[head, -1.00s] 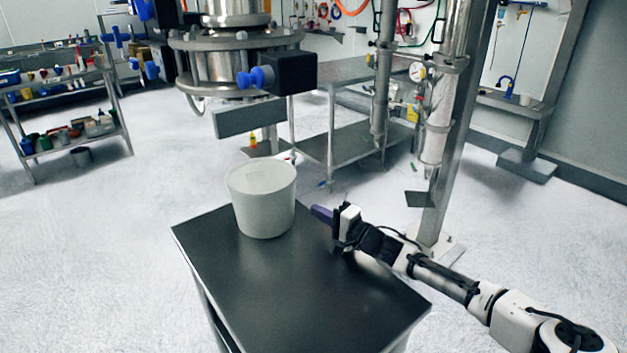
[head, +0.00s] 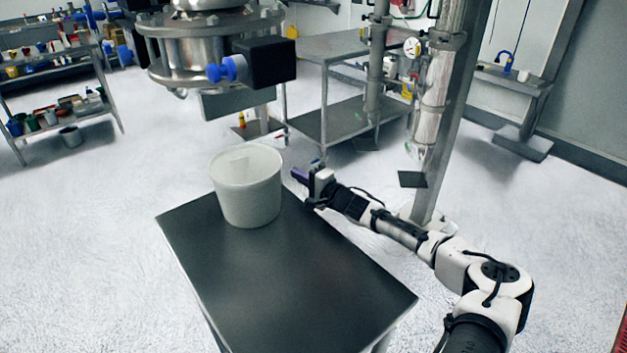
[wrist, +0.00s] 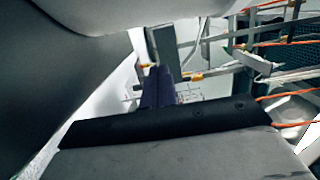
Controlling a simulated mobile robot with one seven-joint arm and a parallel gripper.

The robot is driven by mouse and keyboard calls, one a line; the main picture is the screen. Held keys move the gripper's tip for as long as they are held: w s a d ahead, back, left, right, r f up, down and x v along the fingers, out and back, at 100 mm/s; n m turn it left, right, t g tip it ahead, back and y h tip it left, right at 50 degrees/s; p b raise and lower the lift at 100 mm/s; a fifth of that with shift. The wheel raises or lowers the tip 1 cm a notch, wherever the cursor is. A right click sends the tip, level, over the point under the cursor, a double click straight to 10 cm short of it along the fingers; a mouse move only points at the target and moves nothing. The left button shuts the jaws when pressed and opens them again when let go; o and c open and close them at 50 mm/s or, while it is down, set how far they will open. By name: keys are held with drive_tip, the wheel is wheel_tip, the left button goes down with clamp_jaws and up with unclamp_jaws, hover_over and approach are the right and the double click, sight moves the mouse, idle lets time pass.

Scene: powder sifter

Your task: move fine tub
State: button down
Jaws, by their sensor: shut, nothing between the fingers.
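The fine tub is a white, round, open-topped tub (head: 247,192). It stands upright on the far end of a dark-topped table (head: 280,270) in the head view. My gripper (head: 296,175) is just right of the tub, apart from it, its purple fingers pointing left past the tub's right side. The gripper is shut and empty; in the wrist view its dark purple fingers (wrist: 158,86) lie together. A pale curved surface, seemingly the tub (wrist: 130,14), fills the top of the wrist view. The tub's inside bottom is hidden.
A steel sifter outlet with a black box (head: 265,63) hangs beyond the table. A steel post (head: 448,110) stands behind my arm. A steel bench (head: 350,48) and a shelf of small containers (head: 60,100) are further back. The near part of the tabletop is clear.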

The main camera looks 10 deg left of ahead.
sight(276, 183)
drive_tip(key=s+a, duration=0.1)
drive_tip(key=s+a+p, duration=0.1)
drive_tip(key=shift+s+a+r+p, duration=0.1)
drive_tip(key=shift+a+p, duration=0.2)
drive_tip(key=shift+s+a, duration=0.25)
drive_tip(key=shift+a, duration=0.05)
drive_tip(key=shift+s+a, duration=0.3)
drive_tip(key=shift+s, duration=0.05)
drive_tip(key=shift+s+a, duration=0.8)
drive_tip(key=shift+w+d, duration=0.1)
drive_tip(key=shift+w, duration=0.05)
